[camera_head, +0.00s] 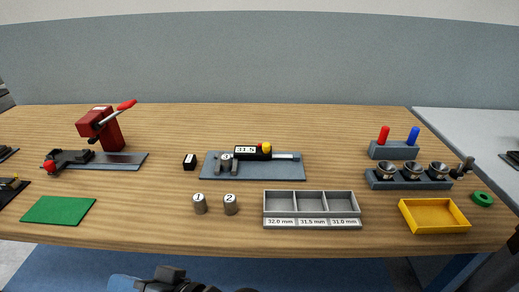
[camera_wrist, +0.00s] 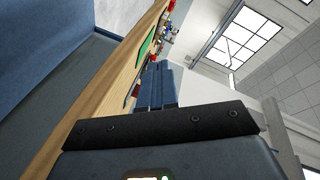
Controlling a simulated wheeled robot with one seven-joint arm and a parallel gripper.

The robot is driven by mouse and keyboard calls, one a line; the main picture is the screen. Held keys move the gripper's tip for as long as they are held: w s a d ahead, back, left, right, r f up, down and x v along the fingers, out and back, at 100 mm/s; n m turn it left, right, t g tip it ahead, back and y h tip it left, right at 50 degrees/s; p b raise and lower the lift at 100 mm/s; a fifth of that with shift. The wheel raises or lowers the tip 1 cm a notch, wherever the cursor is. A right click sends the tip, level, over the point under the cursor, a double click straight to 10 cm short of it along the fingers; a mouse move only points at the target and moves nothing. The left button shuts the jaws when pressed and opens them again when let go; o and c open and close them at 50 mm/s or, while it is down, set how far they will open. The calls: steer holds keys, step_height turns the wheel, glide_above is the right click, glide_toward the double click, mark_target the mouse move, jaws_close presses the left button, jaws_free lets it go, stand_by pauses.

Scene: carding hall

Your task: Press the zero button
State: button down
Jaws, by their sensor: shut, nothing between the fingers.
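A measuring gauge (camera_head: 252,152) with a display reading 31.5 stands on a blue-grey plate (camera_head: 225,173) in the middle of the table. A round yellow button-like part (camera_head: 266,147) sits at the right of the display; no zero marking is legible. A cylinder marked 3 (camera_head: 226,162) stands at the gauge's left end, by its jaws. My gripper (camera_wrist: 157,72) is shut and empty in the wrist view, apart from the gauge. In the head view only dark parts of my arm show at the bottom edge, below the table's front.
Cylinders marked 1 (camera_head: 199,204) and 2 (camera_head: 230,205) stand in front of the plate, left of a grey three-compartment tray (camera_head: 312,224). A red press (camera_head: 103,130), a green mat (camera_head: 58,210) and a yellow tray (camera_head: 434,227) lie farther out.

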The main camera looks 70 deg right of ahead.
steer(key=w+d+r+n+g+y+b, duration=0.1)
steer(key=w+d+r+y, duration=0.25)
steer(key=w, duration=0.55)
steer(key=w+d+r+n+g+y+b, duration=0.1)
steer(key=w+d+r+g+y, duration=0.2)
steer(key=w, duration=0.6)
steer(key=w+d+r+g+h+b, duration=0.1)
steer(key=d+r+h, duration=0.1)
steer(key=d, duration=0.5)
step_height(320, 180, up, 6)
steer(key=m+g+h+b, duration=0.3)
steer(key=m+g+h, duration=0.3)
steer(key=g, duration=0.5)
glide_above(260, 144)
steer(key=shift+f+n+h, duration=0.2)
steer(key=shift+n+h, duration=0.05)
steer(key=shift+n, duration=0.05)
step_height(260, 144, down, 14)
steer(key=shift+r, duration=0.1)
